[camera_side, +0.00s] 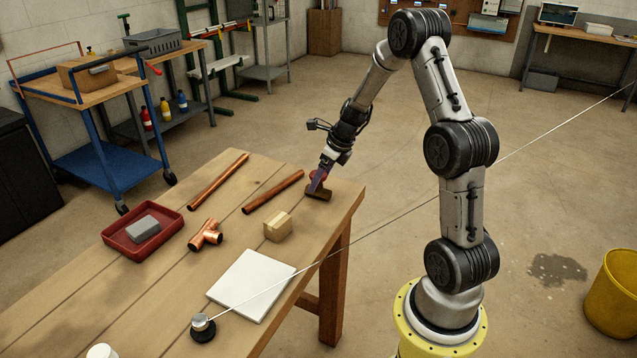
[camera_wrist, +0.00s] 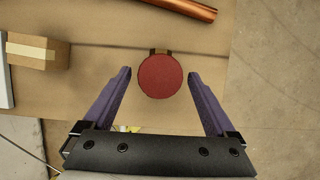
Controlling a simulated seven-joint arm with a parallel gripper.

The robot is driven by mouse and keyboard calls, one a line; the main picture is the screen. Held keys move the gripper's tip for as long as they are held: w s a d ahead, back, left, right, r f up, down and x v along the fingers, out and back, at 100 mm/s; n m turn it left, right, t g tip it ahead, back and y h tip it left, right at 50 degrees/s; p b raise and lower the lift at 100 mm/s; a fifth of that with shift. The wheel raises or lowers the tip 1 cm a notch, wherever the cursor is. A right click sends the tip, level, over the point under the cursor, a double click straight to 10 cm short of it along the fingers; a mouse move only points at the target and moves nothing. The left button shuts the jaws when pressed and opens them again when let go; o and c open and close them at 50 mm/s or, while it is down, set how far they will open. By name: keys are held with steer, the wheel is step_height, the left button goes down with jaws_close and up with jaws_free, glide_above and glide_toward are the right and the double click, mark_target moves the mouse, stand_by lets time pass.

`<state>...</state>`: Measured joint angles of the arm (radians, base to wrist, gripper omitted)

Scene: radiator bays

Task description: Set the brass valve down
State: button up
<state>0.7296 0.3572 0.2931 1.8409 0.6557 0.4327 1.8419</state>
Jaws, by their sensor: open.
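The brass valve (camera_side: 318,193) stands on the wooden table near its far right end, its brownish body on the tabletop. Its round red handwheel (camera_wrist: 160,77) fills the middle of the wrist view, with a bit of the body (camera_wrist: 159,52) showing beyond it. My gripper (camera_side: 318,180) is low over the valve. In the wrist view my gripper (camera_wrist: 158,72) is open, one purple finger on each side of the handwheel, with a visible gap on both sides. The handwheel hides most of the body from above.
A copper pipe (camera_side: 273,192) lies just left of the valve; a small cardboard box (camera_side: 278,227) and white panel (camera_side: 250,285) lie nearer. The table's right edge (camera_side: 350,215) is close. A thin line runs from a small weight (camera_side: 202,328) past the table.

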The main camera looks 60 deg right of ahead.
steer(key=v, duration=1)
steer(key=s+a+r+n, duration=0.1)
steer(key=a+r+n, duration=0.5)
steer(key=a+n, duration=0.45)
steer(key=s+a+r+n, duration=0.1)
steer(key=s+a+n, duration=0.7)
steer(key=n, duration=0.4)
steer(key=s+a+r+n+t, duration=0.1)
steer(key=s+a+r+n, duration=0.1)
steer(key=s+a+n, duration=0.6)
steer(key=n, duration=0.5)
steer(key=shift+s+r, duration=0.2)
steer(key=shift+s, duration=0.2)
